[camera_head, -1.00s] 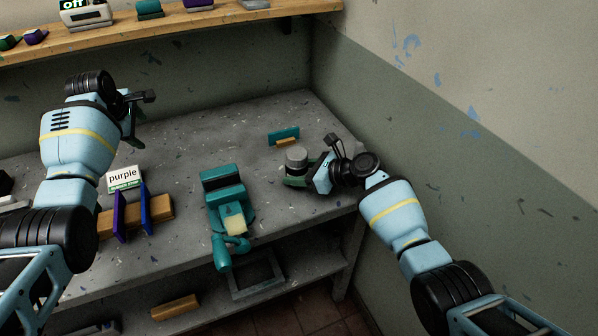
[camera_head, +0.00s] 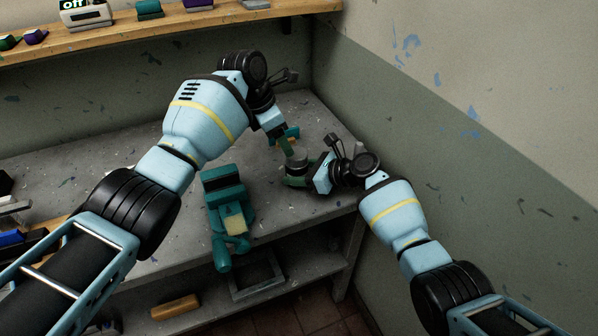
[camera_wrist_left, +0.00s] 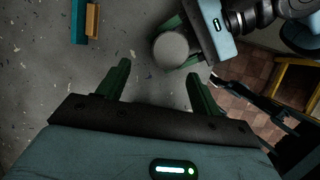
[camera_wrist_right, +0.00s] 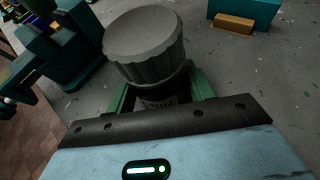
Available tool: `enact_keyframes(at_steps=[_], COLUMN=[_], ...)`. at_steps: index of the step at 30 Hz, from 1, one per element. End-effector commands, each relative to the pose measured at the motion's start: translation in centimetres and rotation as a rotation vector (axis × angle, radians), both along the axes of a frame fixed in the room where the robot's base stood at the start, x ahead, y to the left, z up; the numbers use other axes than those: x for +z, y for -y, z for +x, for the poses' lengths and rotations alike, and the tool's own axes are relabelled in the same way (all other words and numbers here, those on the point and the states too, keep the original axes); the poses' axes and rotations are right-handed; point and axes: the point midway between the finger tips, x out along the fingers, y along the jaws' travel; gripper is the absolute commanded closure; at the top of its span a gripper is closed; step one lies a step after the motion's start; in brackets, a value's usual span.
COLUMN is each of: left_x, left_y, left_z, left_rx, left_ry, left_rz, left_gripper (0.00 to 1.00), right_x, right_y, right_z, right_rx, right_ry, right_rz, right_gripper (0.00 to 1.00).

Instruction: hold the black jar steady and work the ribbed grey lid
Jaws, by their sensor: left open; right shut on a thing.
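The black jar (camera_wrist_right: 158,98) with the ribbed grey lid (camera_wrist_right: 145,40) stands upright on the grey bench, with part of a label showing. My right gripper (camera_wrist_right: 160,95) is shut around the jar body below the lid. In the head view the lid (camera_head: 296,156) shows, and the jar is mostly hidden by green fingers. My left gripper (camera_wrist_left: 158,90) is open and empty. In the left wrist view its fingers point toward the bench, and the lid (camera_wrist_left: 170,49) lies beyond the fingertips, apart from them. In the head view my left gripper (camera_head: 286,146) is just above and behind the lid.
A teal vise-like tool (camera_head: 226,205) stands left of the jar near the bench's front edge. A teal block with an orange strip (camera_wrist_left: 91,20) lies behind the jar. A wall rises to the right. A shelf (camera_head: 150,40) runs along the back.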

Motion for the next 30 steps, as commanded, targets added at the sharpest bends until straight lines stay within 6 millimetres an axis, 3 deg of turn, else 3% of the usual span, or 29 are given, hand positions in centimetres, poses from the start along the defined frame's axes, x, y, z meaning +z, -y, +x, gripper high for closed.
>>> enact_keyframes(at_steps=[3,11,30], left_x=[-0.1,-0.3,-4.7], left_y=[1.1,1.4,2.9], left_z=[-0.6,-0.7,-0.1], left_rx=[0.007,0.009,0.009], left_ry=[-0.023,-0.029,-0.028], left_rz=[-0.003,-0.003,-0.005], left_gripper=[0.35,0.35,0.35], right_x=[-0.7,-0.7,-0.6], right_y=[0.1,0.1,0.1], right_z=[-0.2,-0.2,-0.2], right_rx=[0.0,0.0,0.0], right_ry=[-0.008,-0.008,-0.008], right_rz=[-0.007,-0.007,-0.006], right_gripper=[0.83,0.83,0.83])
